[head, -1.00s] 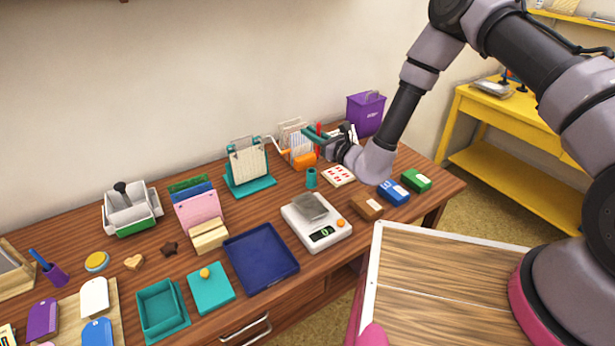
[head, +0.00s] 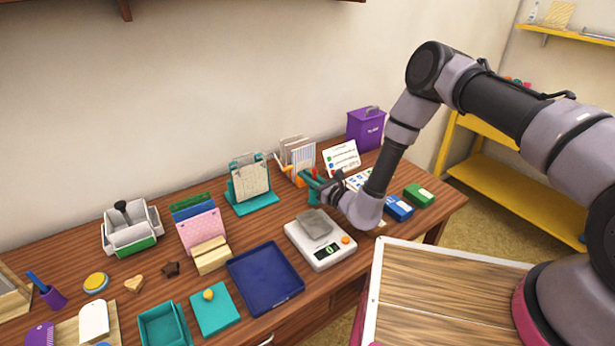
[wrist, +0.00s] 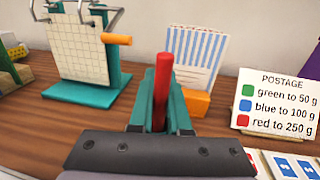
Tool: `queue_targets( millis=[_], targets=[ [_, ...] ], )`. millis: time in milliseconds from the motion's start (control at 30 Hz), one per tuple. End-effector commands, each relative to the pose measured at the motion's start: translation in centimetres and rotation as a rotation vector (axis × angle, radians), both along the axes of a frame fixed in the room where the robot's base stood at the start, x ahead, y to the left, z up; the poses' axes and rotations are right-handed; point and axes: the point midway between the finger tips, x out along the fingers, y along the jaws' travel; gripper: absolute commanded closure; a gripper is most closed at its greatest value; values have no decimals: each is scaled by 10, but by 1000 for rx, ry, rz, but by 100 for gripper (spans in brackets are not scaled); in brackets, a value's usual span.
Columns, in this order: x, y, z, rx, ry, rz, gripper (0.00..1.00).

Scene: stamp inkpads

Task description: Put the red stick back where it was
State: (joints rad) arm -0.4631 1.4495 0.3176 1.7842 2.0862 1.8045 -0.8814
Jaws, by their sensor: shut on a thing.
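The red stick (wrist: 163,78) stands roughly upright between the teal fingers of my gripper (wrist: 163,97) in the wrist view. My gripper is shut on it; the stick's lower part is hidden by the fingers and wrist. In the head view my gripper (head: 316,184) is low over the desk, just behind the white scale (head: 320,240) and in front of the envelope rack. The small teal cylinder seen earlier by the scale is now hidden behind my gripper.
Behind the gripper stand a teal stand with a gridded sheet (head: 249,178), a rack of striped envelopes (wrist: 193,55) with an orange block (wrist: 195,102), and the postage sign (head: 341,157). Blue (head: 398,207) and green (head: 418,194) inkpads lie to the right. A blue tray (head: 265,280) lies nearer.

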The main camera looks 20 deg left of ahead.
Motion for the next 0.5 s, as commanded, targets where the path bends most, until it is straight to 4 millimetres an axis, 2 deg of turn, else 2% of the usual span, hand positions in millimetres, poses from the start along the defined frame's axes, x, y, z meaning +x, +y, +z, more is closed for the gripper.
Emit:
queue_targets(
  millis=[200,233,300,500],
  targets=[
    [0,0,-3,0,0,0,100],
    [0,0,-3,0,0,0,77],
    [0,0,-2,0,0,0,55],
    [0,0,-2,0,0,0,55]
  ],
)
